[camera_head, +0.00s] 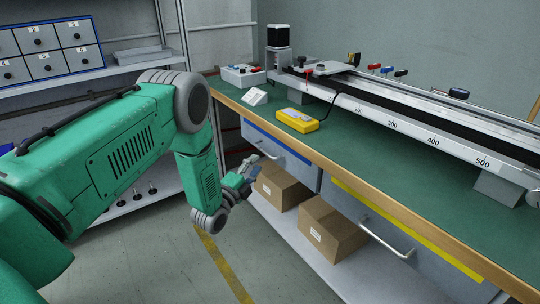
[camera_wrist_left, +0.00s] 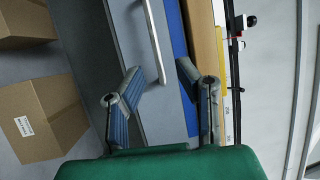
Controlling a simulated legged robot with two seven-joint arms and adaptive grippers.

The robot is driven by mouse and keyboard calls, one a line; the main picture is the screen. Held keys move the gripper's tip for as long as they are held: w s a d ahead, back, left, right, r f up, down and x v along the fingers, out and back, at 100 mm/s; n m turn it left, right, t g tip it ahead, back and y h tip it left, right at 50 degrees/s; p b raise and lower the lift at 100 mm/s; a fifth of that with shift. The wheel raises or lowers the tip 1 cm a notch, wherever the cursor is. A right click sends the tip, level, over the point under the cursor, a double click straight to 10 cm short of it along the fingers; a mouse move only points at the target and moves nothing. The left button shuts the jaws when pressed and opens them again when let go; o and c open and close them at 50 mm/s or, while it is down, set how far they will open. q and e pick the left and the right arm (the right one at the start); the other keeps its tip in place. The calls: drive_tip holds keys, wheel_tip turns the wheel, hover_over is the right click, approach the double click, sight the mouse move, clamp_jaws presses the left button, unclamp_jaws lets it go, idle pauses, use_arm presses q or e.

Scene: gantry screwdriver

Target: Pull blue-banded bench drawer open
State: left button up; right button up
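The blue-banded drawer (camera_head: 297,168) is under the near-left part of the bench. Its front is grey with a blue strip along the top, and it looks closed. A pale bar handle (camera_head: 266,151) is on its front. My left gripper (camera_head: 250,168) is just in front of the drawer, near the handle. In the left wrist view the gripper (camera_wrist_left: 162,72) has its two fingers apart with nothing held. One end of the handle (camera_wrist_left: 154,38) shows between the fingertips, and I cannot tell if they touch it. The right gripper is not in view.
A yellow-banded drawer (camera_head: 385,235) with a bar handle is to the right. Cardboard boxes (camera_head: 331,229) stand on the shelf below. The green benchtop (camera_head: 360,142) carries a yellow device (camera_head: 297,121) and a long scaled rail (camera_head: 410,133). The floor in front is clear.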

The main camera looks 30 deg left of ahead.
sight(262, 149)
use_arm(q)
drive_tip(key=w+a, duration=0.1)
drive_tip(key=w, duration=0.1)
drive_tip(key=w+b, duration=0.1)
drive_tip(key=w, duration=0.1)
drive_tip(key=w+a+b, duration=0.1)
drive_tip(key=w, duration=0.1)
drive_tip(key=shift+w+a, duration=0.3)
drive_tip(key=shift+w, duration=0.05)
drive_tip(key=shift+w+d+r, duration=0.1)
drive_tip(key=shift+w+d, duration=0.1)
drive_tip(key=shift+w, duration=0.05)
drive_tip(key=shift+w+d+r, duration=0.1)
drive_tip(key=shift+d+r, duration=0.25)
drive_tip(key=shift+d, duration=0.35)
drive_tip(key=shift+a+f, duration=0.1)
drive_tip(key=shift+a, duration=0.1)
clamp_jaws()
drive_tip(key=shift+a, duration=0.35)
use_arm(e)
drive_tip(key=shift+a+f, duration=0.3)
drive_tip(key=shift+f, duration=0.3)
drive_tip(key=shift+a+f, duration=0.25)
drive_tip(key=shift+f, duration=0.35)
